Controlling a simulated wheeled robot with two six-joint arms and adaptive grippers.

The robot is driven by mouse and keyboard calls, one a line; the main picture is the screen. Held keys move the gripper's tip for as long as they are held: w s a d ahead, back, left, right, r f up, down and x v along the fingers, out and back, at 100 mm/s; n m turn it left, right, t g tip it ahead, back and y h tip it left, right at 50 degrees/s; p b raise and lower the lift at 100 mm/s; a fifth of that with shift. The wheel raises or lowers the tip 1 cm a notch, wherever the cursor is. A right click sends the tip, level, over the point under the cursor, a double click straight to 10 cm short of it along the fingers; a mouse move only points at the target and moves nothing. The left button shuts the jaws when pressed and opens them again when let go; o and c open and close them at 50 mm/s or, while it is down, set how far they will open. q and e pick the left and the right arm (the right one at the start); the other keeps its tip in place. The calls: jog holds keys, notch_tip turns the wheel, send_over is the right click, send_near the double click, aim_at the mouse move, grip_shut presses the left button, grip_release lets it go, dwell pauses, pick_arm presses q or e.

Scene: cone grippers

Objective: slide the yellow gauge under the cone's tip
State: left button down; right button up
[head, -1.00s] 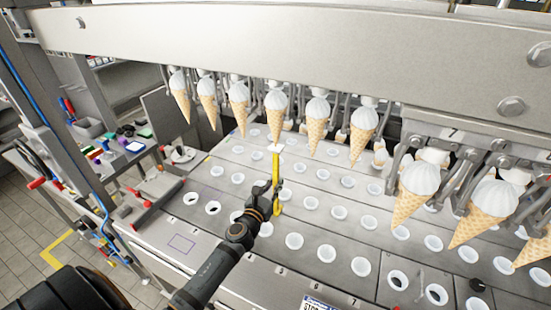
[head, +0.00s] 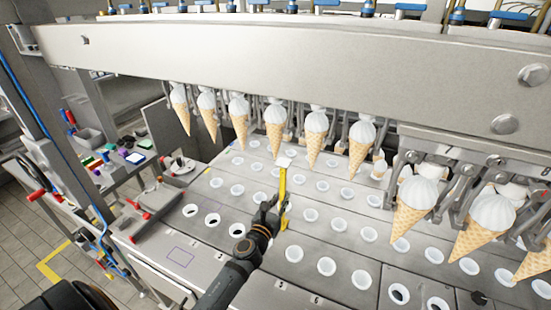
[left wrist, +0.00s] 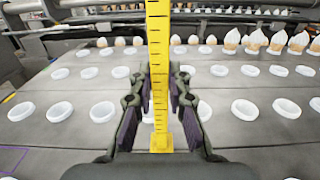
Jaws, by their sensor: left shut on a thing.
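The yellow gauge (head: 283,187) is a tall, upright bar with a white top plate (head: 283,162). In the left wrist view the gauge (left wrist: 158,50) carries dark scale marks and has a wider yellow foot (left wrist: 162,143). My left gripper (head: 270,214) is shut on its lower part, with a finger on each side. In the head view the white plate appears just right of the tip of a hanging waffle cone (head: 275,140) with a white top. I cannot tell the depth gap between plate and tip. My right gripper is out of view.
A row of similar cones hangs on both sides, including a neighbouring cone (head: 313,150) and larger ones (head: 415,200) at the right. The metal deck (head: 225,215) has several white-rimmed holes. A steel beam (head: 300,75) spans above. A red-handled tool (head: 150,212) lies left.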

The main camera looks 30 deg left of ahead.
pick_arm(q)
jog(key=shift+w+d+r, duration=0.1)
jog(key=shift+d, duration=1.4)
jog(key=shift+r+p, duration=0.15)
jog(key=shift+p, duration=0.15)
jog(key=s+r+b, duration=0.1)
jog(key=s+b, duration=0.1)
jog(key=s, duration=0.8)
jog(key=s+d+r+b, duration=0.1)
jog(key=s+b, duration=0.2)
jog(key=s, duration=0.7)
jog(key=shift+r, duration=0.35)
